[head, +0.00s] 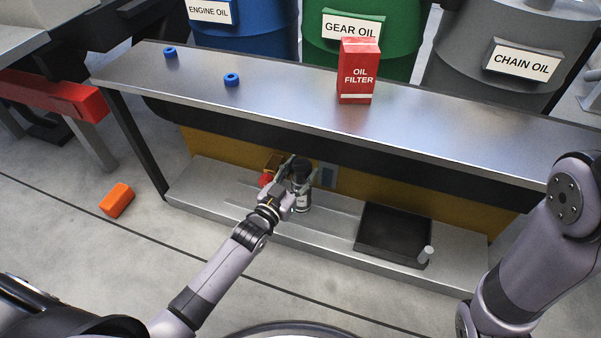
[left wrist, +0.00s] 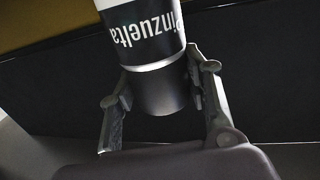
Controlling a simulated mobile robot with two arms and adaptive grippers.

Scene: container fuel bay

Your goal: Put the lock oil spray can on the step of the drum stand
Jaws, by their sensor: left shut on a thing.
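The spray can (head: 303,201) is dark with a white label and is upright at the step (head: 225,197) of the drum stand, low under the steel top. I cannot tell whether its base touches the step. My left gripper (head: 298,178) is shut on its dark upper part. In the left wrist view the can (left wrist: 146,38) appears upside down with the word "Pinzuelta", between the two fingers of my left gripper (left wrist: 160,95). No "lock oil" wording is readable. My right arm shows at the right, but its gripper is out of view.
A black tray (head: 378,246) with a pale cylinder (head: 426,255) sits right on the step. A small red thing (head: 266,179) is just left of the gripper. A red oil filter box (head: 357,78) and blue rings (head: 232,79) are on the top. An orange block (head: 116,200) lies on the floor.

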